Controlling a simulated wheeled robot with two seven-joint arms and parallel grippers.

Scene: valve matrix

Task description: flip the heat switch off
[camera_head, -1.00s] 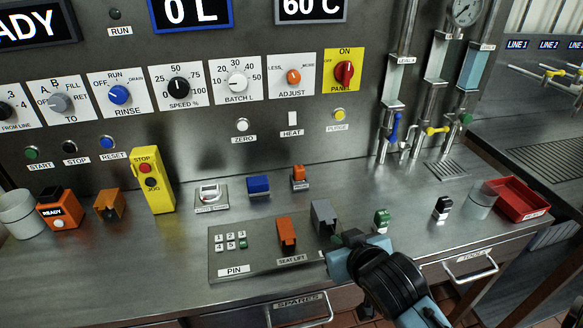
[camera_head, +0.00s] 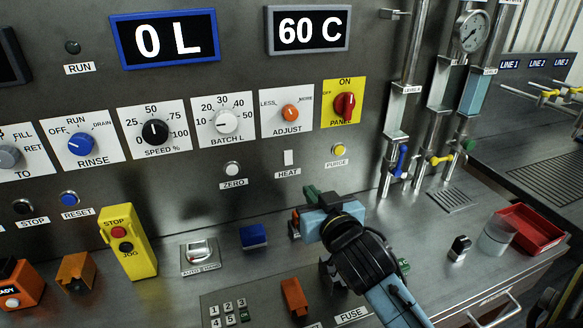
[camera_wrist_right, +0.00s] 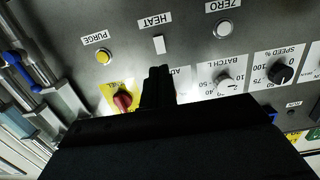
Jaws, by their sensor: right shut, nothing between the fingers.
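The heat switch (camera_head: 288,158) is a small white rocker on the grey panel, just above its HEAT label. It also shows in the right wrist view (camera_wrist_right: 158,45), upside down, just beyond the fingertips. My right gripper (camera_head: 311,192) is shut and empty, below and in front of the HEAT label, apart from the switch. In the right wrist view its dark fingers (camera_wrist_right: 158,72) are together and point toward the switch. Whether the switch stands on or off cannot be told. My left gripper is not in view.
The ZERO button (camera_head: 233,169) is left of the switch and the yellow PURGE button (camera_head: 339,150) right of it. The ADJUST knob (camera_head: 290,113) and red PANEL knob (camera_head: 345,106) sit above. Pipes with a blue valve handle (camera_head: 401,160) stand to the right. Blue and orange blocks are on the counter.

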